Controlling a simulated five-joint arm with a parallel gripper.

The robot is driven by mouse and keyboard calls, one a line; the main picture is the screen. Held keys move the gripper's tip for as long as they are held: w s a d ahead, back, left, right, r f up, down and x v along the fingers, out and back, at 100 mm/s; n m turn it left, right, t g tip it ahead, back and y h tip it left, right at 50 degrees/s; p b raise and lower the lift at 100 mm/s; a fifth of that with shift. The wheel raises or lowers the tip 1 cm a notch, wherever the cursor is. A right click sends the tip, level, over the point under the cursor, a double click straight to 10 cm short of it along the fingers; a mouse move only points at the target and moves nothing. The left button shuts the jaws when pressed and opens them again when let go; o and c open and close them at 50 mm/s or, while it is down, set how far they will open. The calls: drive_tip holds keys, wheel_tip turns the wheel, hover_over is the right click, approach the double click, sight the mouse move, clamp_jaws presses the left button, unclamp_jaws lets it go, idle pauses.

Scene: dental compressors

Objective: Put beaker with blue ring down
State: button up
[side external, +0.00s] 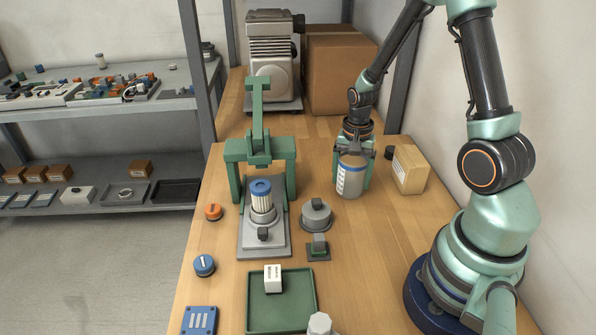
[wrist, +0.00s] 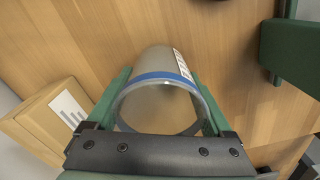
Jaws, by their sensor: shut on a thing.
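The beaker with the blue ring (side external: 350,178) is a clear, greyish cylinder with a white marked label. It stands upright at the right of the wooden bench, and its base looks at or very near the bench top; I cannot tell if it touches. My gripper (side external: 354,171) is shut on the beaker from above, with a green finger on each side. In the wrist view the beaker (wrist: 157,95) lies between both fingers of my gripper (wrist: 160,100), with its open rim toward the camera and the blue band just below the rim.
A green press (side external: 260,165) stands to the left. A grey round fixture (side external: 316,214) and green tray (side external: 258,313) are nearer. Bare bench lies in front of the beaker.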

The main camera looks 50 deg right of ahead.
drive_tip(key=shift+f, duration=0.1)
drive_tip(key=o, duration=1.1)
wheel_tip(320, 180, up, 12)
drive_tip(key=s+a+r+n+t, duration=0.1)
drive_tip(key=a+r+n+t, duration=0.1)
drive_tip(key=a+r+n, duration=0.1)
drive_tip(key=s+a+r+n+t, duration=0.1)
drive_tip(key=a+r+n, duration=0.3)
drive_tip(key=a+n, duration=0.2)
drive_tip(key=s+a+r+n+t, duration=0.1)
drive_tip(key=a+r+n+t, duration=0.1)
drive_tip(key=a+r+n, duration=0.2)
drive_tip(key=shift+a+r+n+t, duration=0.15)
drive_tip(key=shift+a+n+t, duration=0.15)
drive_tip(key=shift+a, duration=0.45)
